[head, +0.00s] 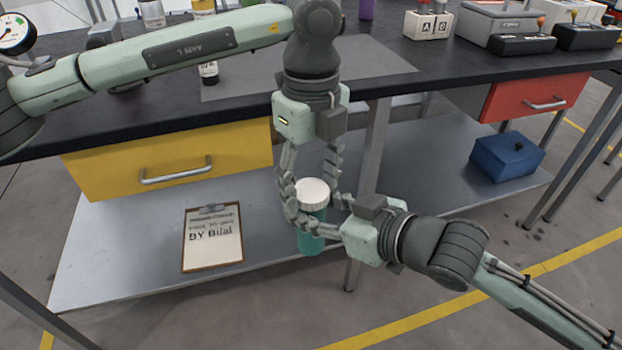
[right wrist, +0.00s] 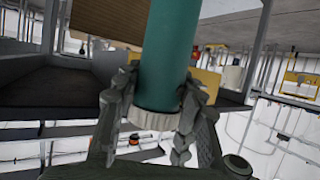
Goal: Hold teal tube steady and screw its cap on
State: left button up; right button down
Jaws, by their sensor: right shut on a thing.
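The teal tube (head: 311,238) stands upright over the lower shelf, with a white cap (head: 313,193) at its top. Whether the cap is threaded cannot be seen. My right gripper (head: 318,213) reaches in from the lower right and is shut on the tube just below the cap. In the right wrist view the tube (right wrist: 168,55) runs up the picture, with the ribbed cap (right wrist: 155,119) at its lower end between the fingers. My left gripper (head: 312,192) points down from above, its fingers apart on either side of the cap; contact is unclear.
A clipboard (head: 212,240) lies on the grey lower shelf (head: 115,255). The black bench top with a yellow drawer (head: 165,168) is close behind my grippers. A table leg (head: 375,145) stands just right of the tube. A blue box (head: 507,157) sits farther right.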

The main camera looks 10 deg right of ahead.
pick_arm(q)
jog(key=c, duration=0.9)
jog(key=m, duration=0.3)
jog(key=o, duration=1.3)
jog(key=shift+r, duration=0.15)
jog(key=shift+r, duration=2.15)
jog(key=shift+c, duration=0.4)
notch_tip(320, 180, up, 4)
jog(key=n, duration=0.3)
jog(key=shift+f, duration=0.25)
